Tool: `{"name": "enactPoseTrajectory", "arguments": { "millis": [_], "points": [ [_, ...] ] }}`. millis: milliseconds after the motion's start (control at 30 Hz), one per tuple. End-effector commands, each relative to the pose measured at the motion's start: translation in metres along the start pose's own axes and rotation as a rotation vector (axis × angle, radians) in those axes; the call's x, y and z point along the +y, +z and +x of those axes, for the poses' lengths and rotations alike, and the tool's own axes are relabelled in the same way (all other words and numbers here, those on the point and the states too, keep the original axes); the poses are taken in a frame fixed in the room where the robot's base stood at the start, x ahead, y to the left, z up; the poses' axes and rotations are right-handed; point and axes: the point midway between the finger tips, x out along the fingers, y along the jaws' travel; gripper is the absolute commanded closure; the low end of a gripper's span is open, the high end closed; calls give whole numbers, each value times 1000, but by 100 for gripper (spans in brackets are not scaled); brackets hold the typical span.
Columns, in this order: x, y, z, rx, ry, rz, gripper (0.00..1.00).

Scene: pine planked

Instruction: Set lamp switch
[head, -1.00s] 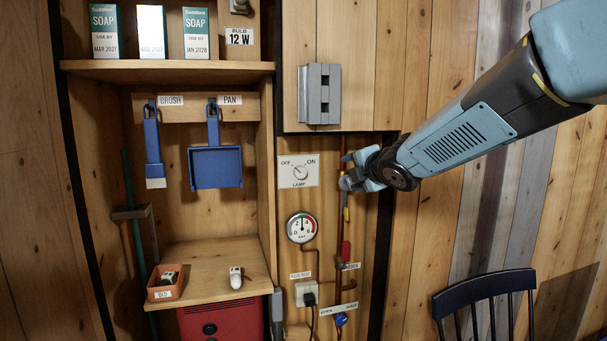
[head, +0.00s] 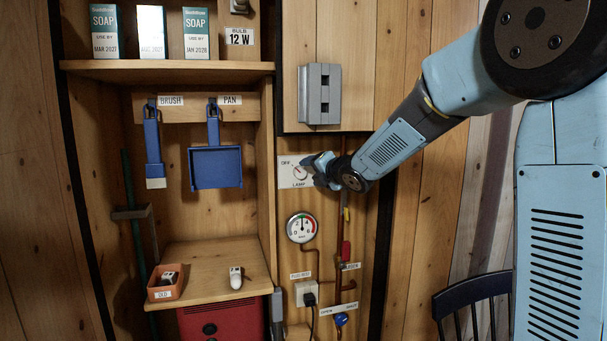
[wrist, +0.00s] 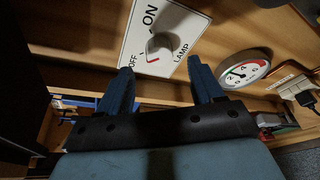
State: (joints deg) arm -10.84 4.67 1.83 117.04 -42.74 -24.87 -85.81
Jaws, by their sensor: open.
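The lamp switch is a white plate (head: 288,182) with a rotary knob (head: 300,173), on the wood wall right of the shelves. In the wrist view the knob (wrist: 162,46) shows between the ON and OFF marks, with a red mark near its OFF side. My gripper (head: 315,166) is in front of the plate's right side and hides the ON mark in the head view. In the wrist view my gripper (wrist: 160,82) is open and empty. Its two fingers point toward the plate, with the knob ahead of the gap. The fingers look apart from the knob.
A socket with a plug (head: 306,293) is lower. A dark chair (head: 476,300) stands at right.

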Motion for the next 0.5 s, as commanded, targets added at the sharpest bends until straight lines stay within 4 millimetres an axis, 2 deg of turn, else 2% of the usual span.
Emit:
{"name": "enactPoseTrajectory", "arguments": {
  "millis": [200,500],
  "points": [
    [0,0,32,1,0,1,34],
    [0,0,51,0,0,0,34]
  ]
}}
